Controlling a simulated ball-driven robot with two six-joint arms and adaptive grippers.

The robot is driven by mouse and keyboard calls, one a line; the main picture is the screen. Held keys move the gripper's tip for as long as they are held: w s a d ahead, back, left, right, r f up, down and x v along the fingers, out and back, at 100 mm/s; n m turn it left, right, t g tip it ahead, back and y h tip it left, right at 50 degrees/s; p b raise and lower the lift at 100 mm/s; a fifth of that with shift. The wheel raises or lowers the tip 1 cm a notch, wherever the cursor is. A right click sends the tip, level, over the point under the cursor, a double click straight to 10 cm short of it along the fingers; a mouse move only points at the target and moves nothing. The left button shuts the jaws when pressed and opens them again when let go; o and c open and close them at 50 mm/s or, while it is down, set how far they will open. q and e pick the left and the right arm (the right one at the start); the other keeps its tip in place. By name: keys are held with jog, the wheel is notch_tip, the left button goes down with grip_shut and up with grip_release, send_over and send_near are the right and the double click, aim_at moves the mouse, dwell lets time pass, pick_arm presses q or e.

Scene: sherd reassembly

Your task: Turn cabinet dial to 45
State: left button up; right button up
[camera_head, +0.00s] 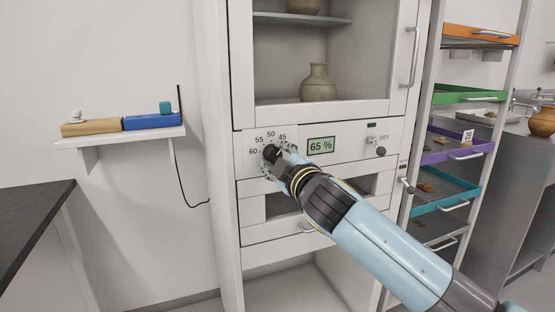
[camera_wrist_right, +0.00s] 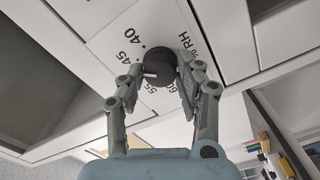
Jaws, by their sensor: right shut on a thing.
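The cabinet dial is a round black knob (camera_wrist_right: 148,66) with a white pointer mark, seen close in the right wrist view. The printed 40, 45, 55 and 60 show around it. The mark points toward the part of the scale between 45 and 55, where my finger covers the print. My right gripper (camera_wrist_right: 155,73) is shut on the dial, one finger on each side. In the head view the dial (camera_head: 270,152) is partly hidden by my right gripper (camera_head: 280,153). My left gripper is not in view.
A display (camera_head: 321,145) right of the dial reads 65 %. A small DRY switch (camera_head: 381,151) sits farther right. A glass-fronted cabinet compartment with a clay pot (camera_head: 318,83) is above, and a drawer (camera_head: 300,231) is below. A rack with coloured trays (camera_head: 470,95) stands at the right.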

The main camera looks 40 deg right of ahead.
jog(key=shift+f, duration=0.15)
jog(key=o, duration=1.1)
jog(key=shift+o, duration=0.3)
jog(key=v, duration=1.2)
